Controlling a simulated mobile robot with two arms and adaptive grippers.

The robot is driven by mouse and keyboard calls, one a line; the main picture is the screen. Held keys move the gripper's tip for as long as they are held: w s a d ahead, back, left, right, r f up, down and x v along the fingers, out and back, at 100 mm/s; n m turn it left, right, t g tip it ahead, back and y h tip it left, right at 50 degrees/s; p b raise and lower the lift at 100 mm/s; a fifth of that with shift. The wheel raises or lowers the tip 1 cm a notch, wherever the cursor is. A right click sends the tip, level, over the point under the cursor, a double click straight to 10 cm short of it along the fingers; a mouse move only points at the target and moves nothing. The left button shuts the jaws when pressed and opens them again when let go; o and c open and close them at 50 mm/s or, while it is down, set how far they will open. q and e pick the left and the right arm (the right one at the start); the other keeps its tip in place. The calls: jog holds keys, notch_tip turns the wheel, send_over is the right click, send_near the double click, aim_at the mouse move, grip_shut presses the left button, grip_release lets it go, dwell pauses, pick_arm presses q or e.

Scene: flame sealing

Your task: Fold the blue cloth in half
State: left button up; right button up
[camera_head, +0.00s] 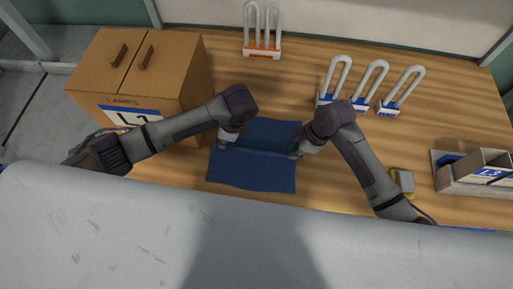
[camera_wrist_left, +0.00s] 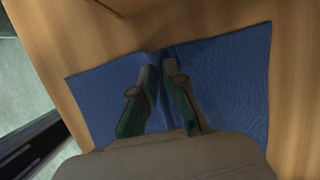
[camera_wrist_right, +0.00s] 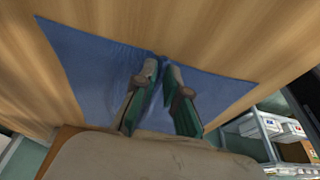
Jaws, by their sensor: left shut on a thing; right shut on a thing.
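The blue cloth (camera_head: 252,172) lies on the wooden table in front of me, with a raised ridge running across its middle between my grippers. My left gripper (camera_head: 226,143) is shut on the left end of that ridge. In the left wrist view its fingers (camera_wrist_left: 162,90) pinch the blue cloth (camera_wrist_left: 225,75), which spreads out on both sides. My right gripper (camera_head: 296,152) is shut on the right end of the ridge. In the right wrist view its fingers (camera_wrist_right: 160,85) pinch the cloth (camera_wrist_right: 95,65). The fingertips hide the exact grip points.
A cardboard box (camera_head: 140,75) marked L1 stands left of the cloth. A tray with a box (camera_head: 475,172) marked L3 is at the right. Bare table surrounds the cloth.

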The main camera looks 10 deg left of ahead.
pick_arm(q)
jog(key=shift+s+f, duration=0.1)
jog(key=shift+f, duration=0.05)
grip_shut()
pick_arm(e)
jog(key=shift+s+f, duration=0.1)
jog(key=shift+f, duration=0.05)
grip_shut()
pick_arm(q)
jog(key=shift+a, duration=0.1)
